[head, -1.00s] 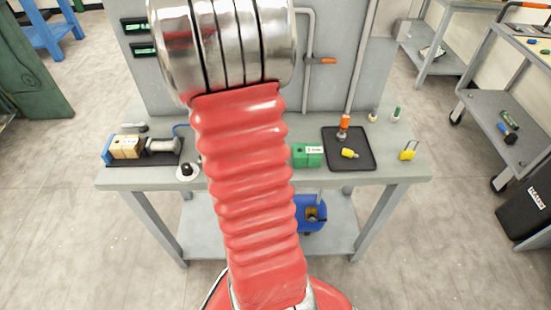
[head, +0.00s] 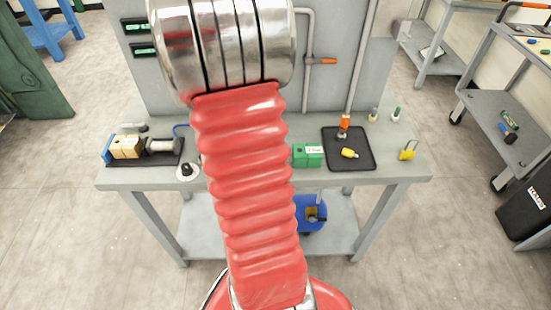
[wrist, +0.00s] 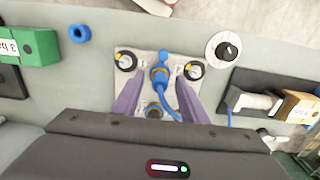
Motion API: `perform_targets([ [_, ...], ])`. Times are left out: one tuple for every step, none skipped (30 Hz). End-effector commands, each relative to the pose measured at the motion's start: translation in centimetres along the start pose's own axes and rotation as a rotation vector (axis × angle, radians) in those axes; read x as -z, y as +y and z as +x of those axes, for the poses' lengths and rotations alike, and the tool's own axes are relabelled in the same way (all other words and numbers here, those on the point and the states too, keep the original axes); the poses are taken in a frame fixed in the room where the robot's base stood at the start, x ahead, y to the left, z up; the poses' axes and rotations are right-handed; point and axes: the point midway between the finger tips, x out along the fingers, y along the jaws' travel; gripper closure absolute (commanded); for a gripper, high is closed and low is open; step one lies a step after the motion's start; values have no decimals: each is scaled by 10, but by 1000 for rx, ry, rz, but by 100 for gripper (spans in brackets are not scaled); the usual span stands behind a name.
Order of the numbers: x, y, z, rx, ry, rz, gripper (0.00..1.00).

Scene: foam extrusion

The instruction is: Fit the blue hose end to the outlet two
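In the wrist view the blue hose end (wrist: 160,76) stands at the upper outlet of a light plate (wrist: 139,58), with a brass-coloured ring around it. Its blue hose curves down to the right. A second outlet (wrist: 153,111) with a brass-coloured ring lies below, partly hidden by my gripper body. The outlet numbers are not readable. My gripper (wrist: 159,82) has its two purple fingers apart, one on each side of the hose end, with visible gaps.
A blue ring (wrist: 79,33), a green block (wrist: 32,46) and a round white base with a black knob (wrist: 225,49) lie around. A black tray (head: 364,160) is on the bench's right.

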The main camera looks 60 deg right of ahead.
Motion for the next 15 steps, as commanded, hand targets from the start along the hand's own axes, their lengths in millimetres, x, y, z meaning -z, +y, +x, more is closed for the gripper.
perform_targets([
  [0,0,0,0,0,0,60],
  [0,0,0,0,0,0,60],
  [0,0,0,0,0,0,60],
  [0,0,0,0,0,0,60],
  [0,0,-1,0,0,0,60],
  [0,0,-2,0,1,0,60],
  [0,0,-4,0,1,0,60],
  [1,0,-6,0,2,0,60],
  [1,0,-9,1,3,0,60],
  [1,0,-12,1,3,0,60],
  [1,0,-15,1,3,0,60],
  [1,0,-20,1,4,0,60],
  [1,0,-24,1,4,0,60],
  [1,0,-29,1,4,0,60],
  [1,0,-35,1,4,0,60],
])
